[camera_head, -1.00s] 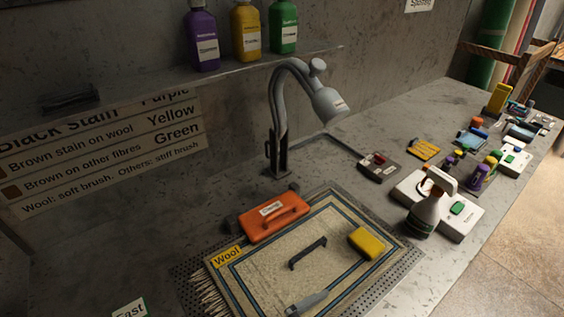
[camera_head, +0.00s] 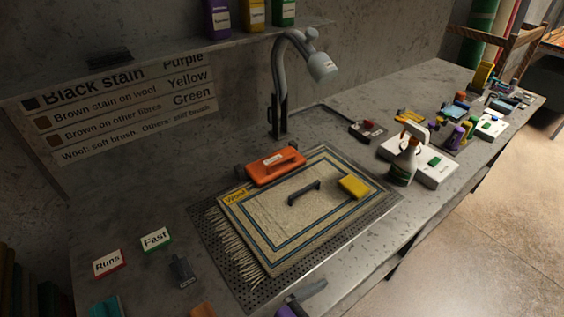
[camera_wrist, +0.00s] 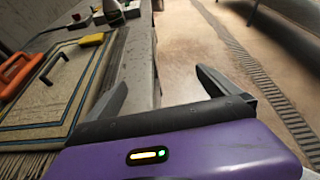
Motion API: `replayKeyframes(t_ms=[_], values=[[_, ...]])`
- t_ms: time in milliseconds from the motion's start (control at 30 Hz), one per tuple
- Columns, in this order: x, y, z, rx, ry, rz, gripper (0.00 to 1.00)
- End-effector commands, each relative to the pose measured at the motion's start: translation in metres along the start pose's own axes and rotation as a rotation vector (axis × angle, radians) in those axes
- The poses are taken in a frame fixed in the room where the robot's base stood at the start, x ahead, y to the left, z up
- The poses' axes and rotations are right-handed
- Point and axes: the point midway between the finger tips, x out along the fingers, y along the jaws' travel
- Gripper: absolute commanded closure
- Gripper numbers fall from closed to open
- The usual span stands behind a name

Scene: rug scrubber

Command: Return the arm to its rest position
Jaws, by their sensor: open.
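My gripper (camera_wrist: 160,90) is open and empty in the wrist view. Its dark fingers stand apart at the front edge of the counter, one over the counter side and one over the floor. In the head view part of my gripper (camera_head: 300,298) shows at the bottom, in front of the drain tray and clear of the rug. The rug (camera_head: 275,228), labelled Wool, lies on the perforated tray (camera_head: 222,252).
A grey lamp-like spout (camera_head: 280,95) rises behind the rug. A spray bottle (camera_head: 404,165) and white boxes (camera_head: 437,172) stand to the right. Fast (camera_head: 156,239) and Runs (camera_head: 109,262) cards stand at left. The floor (camera_head: 480,245) beyond the counter edge is clear.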

Motion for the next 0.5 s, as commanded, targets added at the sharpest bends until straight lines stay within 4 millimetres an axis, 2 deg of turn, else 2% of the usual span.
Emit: replayKeyframes(t_ms=[267,500], values=[[0.002,0.001,0.001,-0.185,0.001,0.011,0.00],[0.009,-0.020,0.000,-0.479,0.005,-0.005,0.00]])
